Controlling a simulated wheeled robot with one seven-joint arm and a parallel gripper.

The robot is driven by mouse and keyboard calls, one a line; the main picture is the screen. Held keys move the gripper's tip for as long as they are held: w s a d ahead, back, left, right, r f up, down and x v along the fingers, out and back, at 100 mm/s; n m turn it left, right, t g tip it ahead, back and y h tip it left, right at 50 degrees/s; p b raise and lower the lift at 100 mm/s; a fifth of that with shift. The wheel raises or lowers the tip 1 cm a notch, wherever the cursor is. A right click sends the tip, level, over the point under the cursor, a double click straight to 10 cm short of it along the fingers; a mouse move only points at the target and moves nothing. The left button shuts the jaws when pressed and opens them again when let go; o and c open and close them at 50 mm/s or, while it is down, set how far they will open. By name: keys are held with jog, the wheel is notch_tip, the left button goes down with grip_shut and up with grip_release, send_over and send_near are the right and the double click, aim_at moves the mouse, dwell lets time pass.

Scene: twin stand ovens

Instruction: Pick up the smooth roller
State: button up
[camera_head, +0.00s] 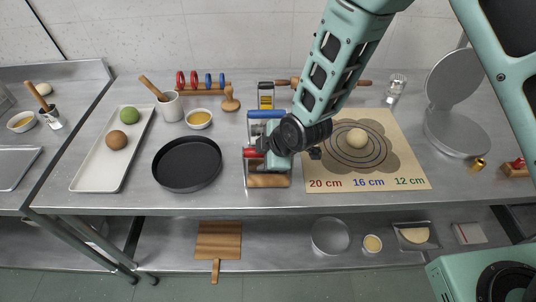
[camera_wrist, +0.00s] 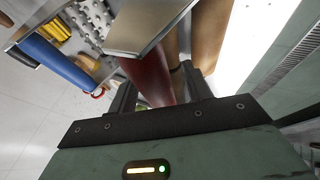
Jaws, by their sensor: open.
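A rack (camera_head: 247,175) near the table's middle holds several rollers, and my gripper (camera_head: 272,170) is over its front part. A red handle (camera_head: 258,152) shows beside my gripper. In the wrist view my gripper (camera_wrist: 157,85) is open, with a dark red handle (camera_wrist: 148,78) between its fingers; I cannot tell whether they touch it. A blue handle (camera_wrist: 45,52) and a studded roller (camera_wrist: 92,25) are at the left. A brown wooden surface (camera_wrist: 210,30) is just beyond the right finger. I cannot tell for sure which part is the smooth roller, as my gripper hides some of the rack.
A black pan (camera_head: 187,165) stands left of the rack. A printed board (camera_head: 400,178) with dough (camera_head: 357,138) lies to the right. A rolling pin (camera_head: 365,82) lies behind. A tray (camera_head: 92,172) with two balls is at the far left. Bare table shows around the pan.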

grip_shut()
jog(key=shift+r, duration=0.1)
notch_tip(320, 180, up, 10)
jog(key=b, duration=0.2)
jog(key=shift+b, duration=0.3)
dwell(0.3)
